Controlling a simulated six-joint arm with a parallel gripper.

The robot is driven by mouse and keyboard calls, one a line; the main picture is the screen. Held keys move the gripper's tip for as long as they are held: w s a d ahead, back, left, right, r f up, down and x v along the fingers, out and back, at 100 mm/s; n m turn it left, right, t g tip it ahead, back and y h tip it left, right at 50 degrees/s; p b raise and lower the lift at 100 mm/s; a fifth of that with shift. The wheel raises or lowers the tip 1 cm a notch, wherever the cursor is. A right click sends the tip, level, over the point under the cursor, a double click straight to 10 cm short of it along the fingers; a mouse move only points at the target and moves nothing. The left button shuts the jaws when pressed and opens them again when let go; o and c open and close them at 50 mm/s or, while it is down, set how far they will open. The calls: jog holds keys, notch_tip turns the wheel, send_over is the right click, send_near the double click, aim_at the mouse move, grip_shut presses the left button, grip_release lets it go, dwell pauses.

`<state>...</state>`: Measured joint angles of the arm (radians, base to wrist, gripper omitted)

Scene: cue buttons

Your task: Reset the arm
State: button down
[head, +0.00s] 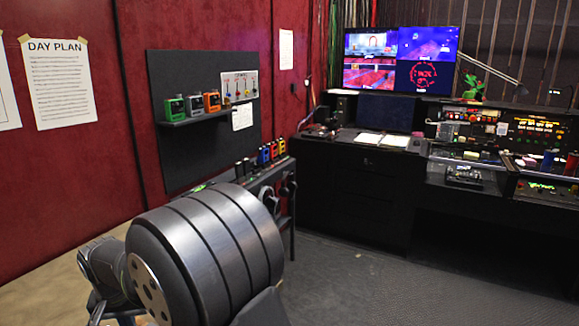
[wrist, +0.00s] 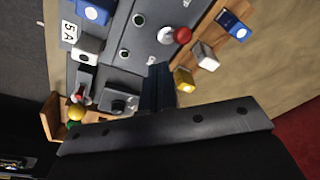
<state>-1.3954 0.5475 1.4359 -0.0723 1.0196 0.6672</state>
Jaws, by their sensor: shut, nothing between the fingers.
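My gripper (wrist: 158,88) shows in the wrist view as dark narrow fingers, shut and empty, beyond the dark body at the bottom. It points over a grey button panel (wrist: 128,70). A red ball-topped knob (wrist: 182,35) and a blue block with a white button (wrist: 95,12) are on or beside that panel. In the head view a large grey ribbed part of my arm fills the lower left and hides much of the panel; my gripper is hidden there.
A wooden strip holds a blue block (wrist: 232,26), a white block (wrist: 206,54) and a yellow block (wrist: 184,80). A wall shelf (head: 195,118) carries small coloured boxes. A black desk (head: 360,190) with monitors (head: 402,58) stands at the back. Grey floor (head: 390,285) is open at right.

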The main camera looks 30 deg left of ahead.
jog(key=shift+w+a+r+g+y, duration=0.15)
jog(key=shift+w+a+g+y, duration=0.1)
jog(key=shift+w+g, duration=0.4)
jog(key=shift+w+a+r+g+y, duration=0.1)
jog(key=shift+w+a+g+y, duration=0.15)
jog(key=shift+w+g, duration=0.35)
jog(key=v, duration=0.7)
jog(key=shift+w, duration=0.3)
jog(key=shift+a+f, duration=0.1)
jog(key=shift+f, duration=0.1)
